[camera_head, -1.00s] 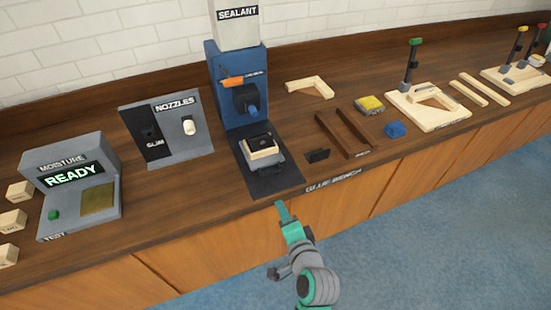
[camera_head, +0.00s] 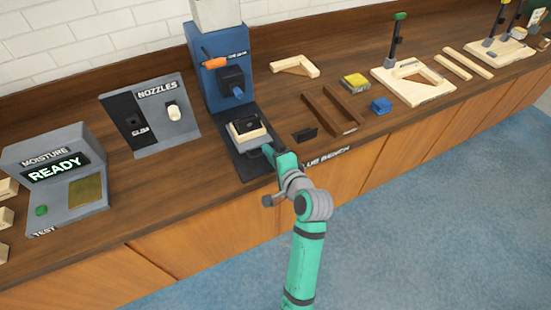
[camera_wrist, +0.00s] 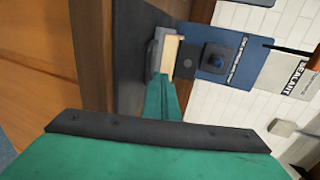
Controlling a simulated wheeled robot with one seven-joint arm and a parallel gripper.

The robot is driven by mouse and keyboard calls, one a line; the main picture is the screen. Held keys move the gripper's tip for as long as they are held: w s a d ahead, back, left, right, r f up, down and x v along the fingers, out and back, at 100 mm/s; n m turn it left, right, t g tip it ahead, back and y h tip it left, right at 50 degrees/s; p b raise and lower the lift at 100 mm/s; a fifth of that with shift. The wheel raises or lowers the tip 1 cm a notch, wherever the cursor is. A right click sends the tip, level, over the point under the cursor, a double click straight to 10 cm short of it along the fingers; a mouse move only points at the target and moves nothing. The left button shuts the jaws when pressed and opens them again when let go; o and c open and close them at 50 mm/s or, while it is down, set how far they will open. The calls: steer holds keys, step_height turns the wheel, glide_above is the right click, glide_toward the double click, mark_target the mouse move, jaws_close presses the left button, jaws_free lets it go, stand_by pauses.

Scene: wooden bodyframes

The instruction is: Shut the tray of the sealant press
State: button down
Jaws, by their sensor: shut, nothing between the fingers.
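The sealant press (camera_head: 217,70) is a blue upright machine at the back of the bench, with an orange lever and a dark nozzle. Its tray (camera_head: 246,131) stands out in front on a dark base and carries a pale wooden block with a dark top. My gripper (camera_head: 268,150) is shut and empty, with its tip at the front of the tray. In the wrist view the green fingers (camera_wrist: 163,98) reach the tray's grey front edge (camera_wrist: 154,55). Whether they touch it I cannot tell.
The nozzles panel (camera_head: 152,115) and the moisture tester (camera_head: 58,180), reading READY, stand to the left.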

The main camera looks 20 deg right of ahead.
mark_target(256, 132)
steer(key=x, duration=0.3)
steer(key=r+x, duration=0.1)
steer(key=x, duration=0.1)
steer(key=shift+w, duration=0.45)
steer(key=w, duration=0.3)
steer(key=shift+w+a, duration=0.1)
steer(key=shift+w, duration=0.15)
steer(key=shift+r, duration=0.1)
